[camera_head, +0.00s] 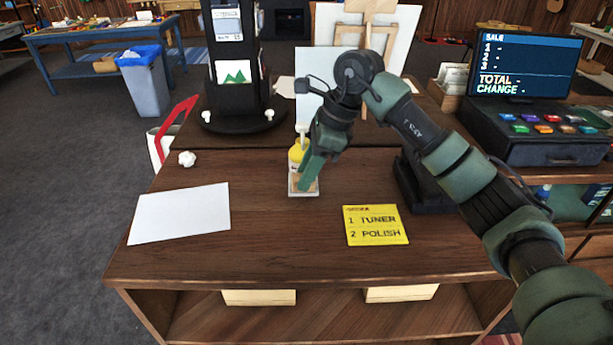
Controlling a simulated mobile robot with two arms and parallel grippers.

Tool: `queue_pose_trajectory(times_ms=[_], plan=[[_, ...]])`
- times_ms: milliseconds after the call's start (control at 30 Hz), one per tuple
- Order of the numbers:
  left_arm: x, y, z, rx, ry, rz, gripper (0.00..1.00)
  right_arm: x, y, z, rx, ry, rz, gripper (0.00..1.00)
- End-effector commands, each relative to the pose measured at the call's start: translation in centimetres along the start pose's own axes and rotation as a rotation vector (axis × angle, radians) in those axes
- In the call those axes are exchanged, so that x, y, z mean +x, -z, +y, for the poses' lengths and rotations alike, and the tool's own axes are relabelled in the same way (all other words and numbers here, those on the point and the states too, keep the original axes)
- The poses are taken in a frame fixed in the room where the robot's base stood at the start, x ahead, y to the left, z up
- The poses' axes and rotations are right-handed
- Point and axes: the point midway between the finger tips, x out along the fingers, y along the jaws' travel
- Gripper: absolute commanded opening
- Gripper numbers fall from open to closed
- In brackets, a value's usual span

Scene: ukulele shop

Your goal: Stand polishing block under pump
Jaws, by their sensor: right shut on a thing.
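A yellow pump bottle (295,153) with a white pump head stands on the wooden counter, partly hidden behind my right gripper. A small pale block with a tan face, which looks like the polishing block (304,192), is right in front of the bottle, low at the counter top. My right gripper (308,177) reaches down from the right and is shut on this block. The fingers cover much of it, so I cannot tell whether it touches the counter or the bottle. My left gripper is not in view.
A white sheet (182,212) lies to the left and a yellow note (375,225) to the right. A black display stand (234,75) is behind, and a cash register (540,130) stands at right. The front middle is clear.

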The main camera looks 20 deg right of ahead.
Motion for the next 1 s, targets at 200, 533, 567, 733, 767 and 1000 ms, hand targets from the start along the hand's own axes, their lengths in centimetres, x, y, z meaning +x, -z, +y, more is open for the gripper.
queue_pose_trajectory(times_ms=[200,533,567,733,767,1000], plan=[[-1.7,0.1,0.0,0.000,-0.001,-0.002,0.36,2.0,0.8,-0.1,0.001,-0.004,0.000,0.00],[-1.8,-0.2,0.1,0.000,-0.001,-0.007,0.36,3.3,1.3,-0.2,-0.002,0.001,-0.001,0.00],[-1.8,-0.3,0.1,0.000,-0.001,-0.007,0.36,3.3,1.3,-0.2,-0.002,0.001,-0.001,0.00],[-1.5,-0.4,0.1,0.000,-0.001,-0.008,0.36,3.6,1.5,-0.2,-0.001,0.001,-0.001,0.36],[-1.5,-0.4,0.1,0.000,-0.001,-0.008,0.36,3.6,1.4,-0.2,-0.001,0.001,-0.001,0.44],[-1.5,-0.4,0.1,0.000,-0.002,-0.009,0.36,3.6,1.4,-0.2,-0.001,0.000,-0.001,0.52]])
